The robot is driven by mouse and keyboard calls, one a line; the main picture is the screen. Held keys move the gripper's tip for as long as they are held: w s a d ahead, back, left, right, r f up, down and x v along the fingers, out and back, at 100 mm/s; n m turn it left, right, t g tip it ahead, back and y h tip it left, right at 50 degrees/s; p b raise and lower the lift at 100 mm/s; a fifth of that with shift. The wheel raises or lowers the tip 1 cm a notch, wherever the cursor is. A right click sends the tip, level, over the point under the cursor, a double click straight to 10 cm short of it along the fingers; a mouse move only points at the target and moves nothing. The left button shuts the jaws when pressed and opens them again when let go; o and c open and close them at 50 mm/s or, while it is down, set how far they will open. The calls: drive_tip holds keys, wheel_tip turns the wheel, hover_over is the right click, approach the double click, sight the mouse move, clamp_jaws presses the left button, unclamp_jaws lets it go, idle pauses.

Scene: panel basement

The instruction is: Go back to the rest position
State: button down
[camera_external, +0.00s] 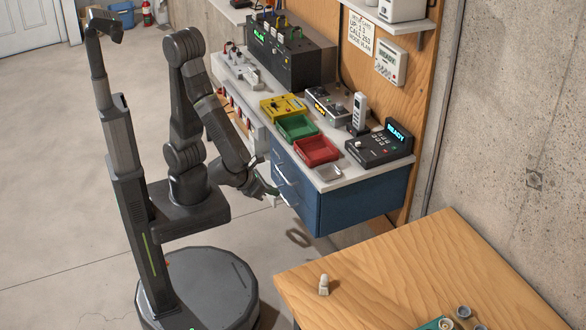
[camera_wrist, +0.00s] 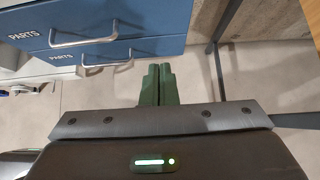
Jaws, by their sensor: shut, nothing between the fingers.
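My gripper (camera_external: 270,190) is at the front of the blue drawer unit (camera_external: 340,208), close to its drawer handles, in the external view. In the wrist view my gripper's green fingers (camera_wrist: 158,82) are together with nothing between them. Two blue drawer fronts marked PARTS show at the upper left, the upper one with a metal handle (camera_wrist: 84,40) and the lower one with a handle (camera_wrist: 106,62). The fingertips appear just beside the lower drawer; I cannot tell whether they touch it. My arm is bent down from a raised elbow.
The bench above the drawers holds a green bin (camera_external: 297,127), a red bin (camera_external: 315,151), a yellow device (camera_external: 284,107) and a keypad terminal (camera_external: 378,147). A wooden table (camera_external: 420,265) stands at the front right with a small pale object (camera_external: 324,285). Open floor (camera_external: 60,190) lies left.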

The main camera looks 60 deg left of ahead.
approach(308, 199)
drive_tip(key=s+f+x, duration=0.1)
drive_tip(key=x, duration=0.3)
drive_tip(key=shift+w+d+r+b, duration=0.15)
drive_tip(key=shift+w+b, duration=0.2)
drive_tip(key=shift+w, duration=0.8)
drive_tip(key=s+f+v, duration=0.1)
drive_tip(key=v, duration=0.9)
drive_tip(key=shift+s+f+p, duration=0.3)
drive_tip(key=shift+s+p, duration=0.05)
drive_tip(key=shift+s, duration=0.1)
